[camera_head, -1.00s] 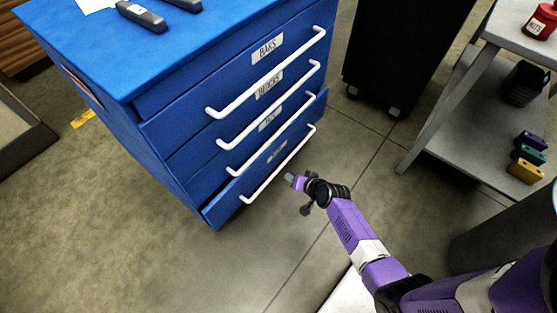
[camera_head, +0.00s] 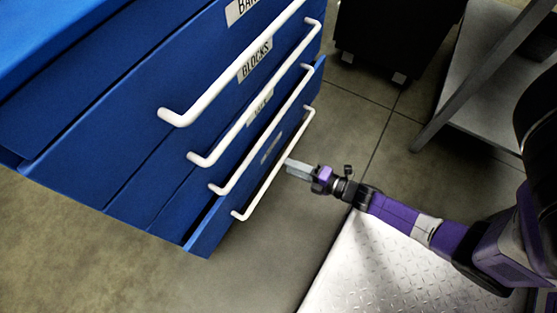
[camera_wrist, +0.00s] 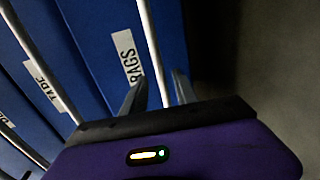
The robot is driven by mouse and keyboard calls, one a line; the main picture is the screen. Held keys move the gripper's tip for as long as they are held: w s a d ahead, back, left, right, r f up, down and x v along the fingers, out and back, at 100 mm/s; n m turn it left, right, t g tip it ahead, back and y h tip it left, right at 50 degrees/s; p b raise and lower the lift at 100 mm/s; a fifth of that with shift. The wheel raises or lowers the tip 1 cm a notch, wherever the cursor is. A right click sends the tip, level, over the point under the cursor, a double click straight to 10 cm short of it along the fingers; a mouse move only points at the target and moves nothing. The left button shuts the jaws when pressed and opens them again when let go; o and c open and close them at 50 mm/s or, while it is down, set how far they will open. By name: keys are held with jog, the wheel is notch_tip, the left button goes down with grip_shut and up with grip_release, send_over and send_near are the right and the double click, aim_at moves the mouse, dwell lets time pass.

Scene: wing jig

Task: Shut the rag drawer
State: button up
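The rag drawer (camera_head: 210,237) is the lowest in the blue cabinet. Its front stands out a little, with a dark gap behind its top edge. Its label reads RAGS (camera_wrist: 128,57) in the wrist view. Its white bar handle (camera_head: 258,191) runs along the front and also shows in the wrist view (camera_wrist: 151,42). My gripper (camera_head: 289,166) is beside this handle, low over the floor. In the wrist view its two fingers (camera_wrist: 159,93) are apart, with the handle running between them in the picture. I cannot tell whether they touch it.
The blue cabinet (camera_head: 60,40) has other drawers above, labelled BARS, BLOCKS and TAPE, each with a white handle. A dark wheeled unit (camera_head: 390,35) stands behind. A grey shelf table (camera_head: 490,95) stands at the right. Floor (camera_head: 290,235) in front of the drawer is clear.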

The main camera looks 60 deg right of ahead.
aim_at(280, 162)
jog(key=w, duration=0.2)
jog(key=w+f+b, duration=0.1)
jog(key=w, duration=0.2)
jog(key=shift+a, duration=0.1)
grip_shut()
dwell(1.3)
